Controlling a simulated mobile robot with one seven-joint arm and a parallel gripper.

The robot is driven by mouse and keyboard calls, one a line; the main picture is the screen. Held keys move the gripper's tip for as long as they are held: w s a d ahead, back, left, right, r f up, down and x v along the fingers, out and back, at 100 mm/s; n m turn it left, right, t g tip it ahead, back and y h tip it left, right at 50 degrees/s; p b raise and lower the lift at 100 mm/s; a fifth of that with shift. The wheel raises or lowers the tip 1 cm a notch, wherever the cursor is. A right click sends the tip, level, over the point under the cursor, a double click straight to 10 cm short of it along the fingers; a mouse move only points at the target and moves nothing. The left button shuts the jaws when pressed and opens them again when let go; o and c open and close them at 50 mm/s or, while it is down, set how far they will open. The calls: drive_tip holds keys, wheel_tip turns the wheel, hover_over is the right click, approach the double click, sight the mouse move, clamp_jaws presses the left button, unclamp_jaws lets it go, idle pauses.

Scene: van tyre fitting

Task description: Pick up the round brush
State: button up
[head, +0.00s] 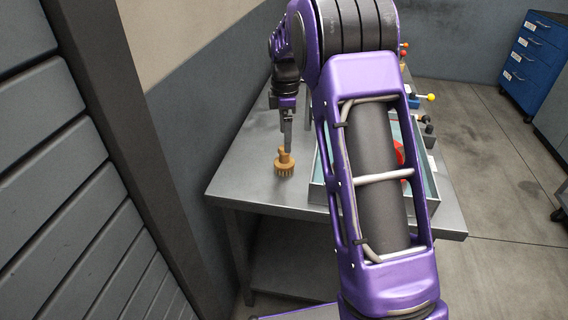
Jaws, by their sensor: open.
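The round brush (284,166) is a small wooden-coloured brush with a knob on top and bristles below. It stands upright on the metal table (243,180), near its left front part. My gripper (288,145) points down directly over the brush, with its fingers at or very close to the knob. I cannot tell whether the fingers touch it. The gripper is open, though the gap between the fingers is hard to see from this side. My purple arm hides much of the table's middle.
A tray (318,194) with a pale blue inside stands right of the brush, partly behind my arm, with a red thing (399,153) in it. Small items with a yellow knob (431,97) stand farther back. A wall is close on the left. A blue drawer cabinet (532,60) stands back right.

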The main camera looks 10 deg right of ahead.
sight(284, 159)
drive_tip(key=f, duration=0.6)
drive_tip(key=f+b, duration=0.1)
drive_tip(key=f, duration=0.3)
drive_tip(key=shift+w+a, duration=0.1)
drive_tip(key=shift+w, duration=0.15)
drive_tip(key=c, duration=1.4)
drive_tip(key=shift+r, duration=0.15)
wheel_tip(284, 159, up, 10)
drive_tip(key=shift+f+p, duration=0.1)
drive_tip(key=shift+p, duration=0.5)
drive_tip(key=o, duration=0.8)
drive_tip(key=c, duration=0.6)
